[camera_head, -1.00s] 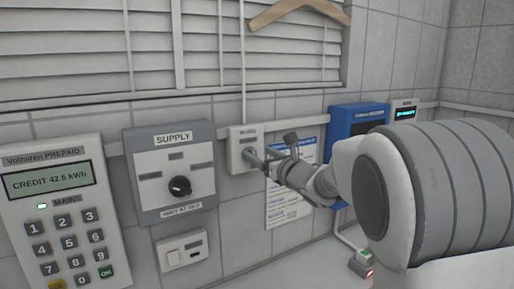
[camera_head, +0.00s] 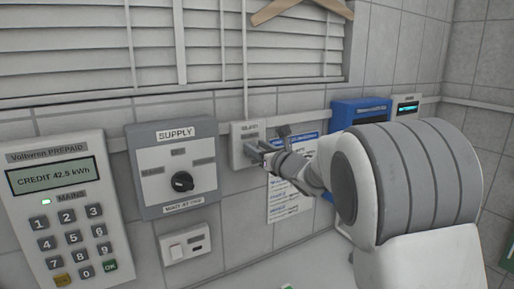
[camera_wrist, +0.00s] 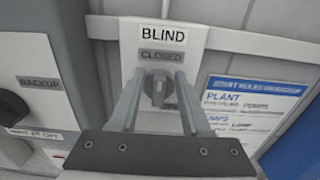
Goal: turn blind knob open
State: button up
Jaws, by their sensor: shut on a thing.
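The blind box is a pale wall box (camera_head: 238,157) right of the supply panel, also in the wrist view (camera_wrist: 195,45), with labels reading BLIND and CLOSED. Its grey knob (camera_wrist: 158,88) sits just below the CLOSED label, with its ridge roughly upright. My gripper (camera_wrist: 157,80) is at the knob, one finger on each side, and is shut on it. In the head view my gripper (camera_head: 258,150) reaches the front of the box from the right, and its fingers and wrist partly hide the knob.
The supply panel (camera_head: 150,185) with a black knob and the prepaid keypad meter (camera_head: 25,215) are on the left. A switch plate (camera_head: 173,240) sits below the panel. A rules poster (camera_head: 285,207) and a blue box (camera_head: 345,115) are to the right. The window blind (camera_head: 90,45) hangs above.

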grip_shut()
